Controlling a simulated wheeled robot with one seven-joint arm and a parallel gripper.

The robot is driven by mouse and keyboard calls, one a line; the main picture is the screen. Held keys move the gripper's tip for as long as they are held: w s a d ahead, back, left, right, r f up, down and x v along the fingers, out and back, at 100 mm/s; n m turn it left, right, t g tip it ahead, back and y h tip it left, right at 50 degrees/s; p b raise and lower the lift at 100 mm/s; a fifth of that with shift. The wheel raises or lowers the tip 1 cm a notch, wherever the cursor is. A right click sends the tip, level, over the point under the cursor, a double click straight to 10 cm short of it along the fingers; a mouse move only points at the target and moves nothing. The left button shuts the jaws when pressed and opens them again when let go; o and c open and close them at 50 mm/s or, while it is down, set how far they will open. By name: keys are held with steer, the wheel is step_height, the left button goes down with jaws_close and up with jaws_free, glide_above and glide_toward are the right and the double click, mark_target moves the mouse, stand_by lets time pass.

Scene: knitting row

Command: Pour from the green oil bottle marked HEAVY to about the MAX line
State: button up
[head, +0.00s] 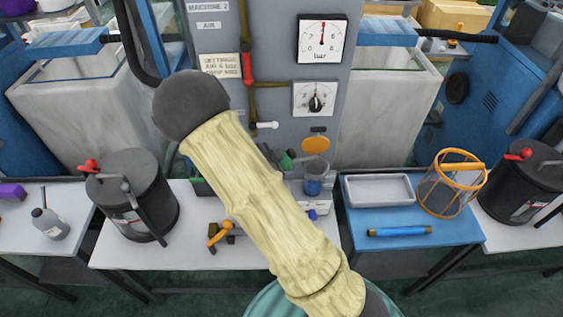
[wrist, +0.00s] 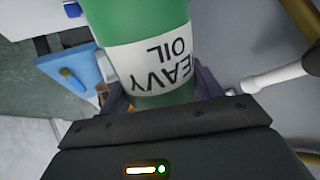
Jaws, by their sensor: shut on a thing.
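My gripper (wrist: 160,92) is shut on the green oil bottle (wrist: 140,22), with a dark finger on each side of it. The bottle's white label reads HEAVY OIL upside down in the wrist view. In the head view my arm hides the gripper and most of the bottle; a small green part (head: 288,160) shows just left of a clear beaker (head: 313,183). No stream of oil is visible.
A dark grey canister (head: 130,195) stands left on the white table (head: 125,255). An orange-handled tool (head: 218,235) lies nearby. A blue table (head: 420,255) at right holds a white tray (head: 380,190), an orange wire basket (head: 452,185) and a blue cylinder (head: 399,232). A gauge panel (head: 285,60) rises behind.

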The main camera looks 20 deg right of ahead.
steer(key=shift+d+r+y+p, duration=0.1)
steer(key=shift+r+y+p, duration=0.25)
steer(key=shift+r, duration=0.1)
steer(key=shift+w, duration=0.1)
steer(key=shift+r+y, duration=0.4)
steer(key=shift+y, duration=0.05)
steer(key=shift+r+p, duration=0.1)
steer(key=shift+p, duration=0.2)
steer(key=shift+d+r+m+y, duration=0.15)
steer(key=shift+r+m+y, duration=0.15)
steer(key=shift+r+y, duration=0.1)
steer(key=shift+f, duration=0.1)
stand_by(6.2)
